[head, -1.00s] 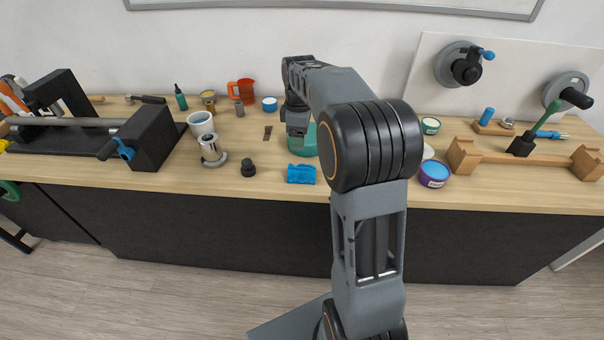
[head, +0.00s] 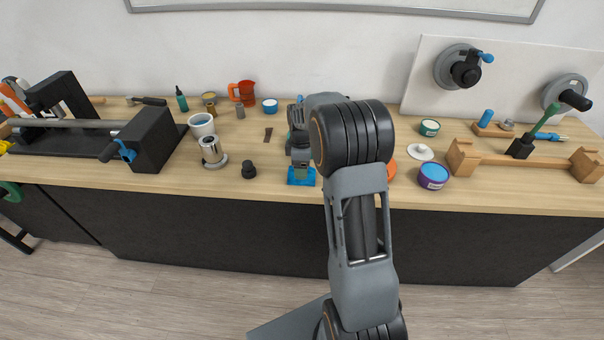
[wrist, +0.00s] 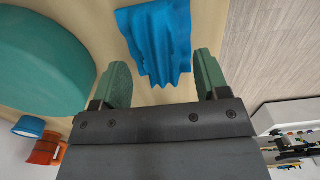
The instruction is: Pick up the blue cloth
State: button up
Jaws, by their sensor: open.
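The blue cloth (head: 293,181) lies folded near the front edge of the workbench, partly hidden by my gripper in the head view. In the wrist view, the cloth (wrist: 160,38) is a bright blue, creased piece lying just beyond my fingertips. My gripper (wrist: 161,75) is open, with its two green-padded fingers apart and nothing held between them. The cloth's near wavy edge reaches into the space between the fingertips. In the head view my gripper (head: 301,172) is over the cloth; I cannot tell whether it touches it.
A large green round object (wrist: 40,65) lies close beside my gripper in the wrist view. A black knob (head: 248,170) and a metal cylinder (head: 212,152) stand left of the cloth. A purple-sided tin (head: 433,176) stands to the right. The bench's front edge is close to the cloth.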

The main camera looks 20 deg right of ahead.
jog(key=shift+f, duration=1.25)
jog(key=c, duration=1)
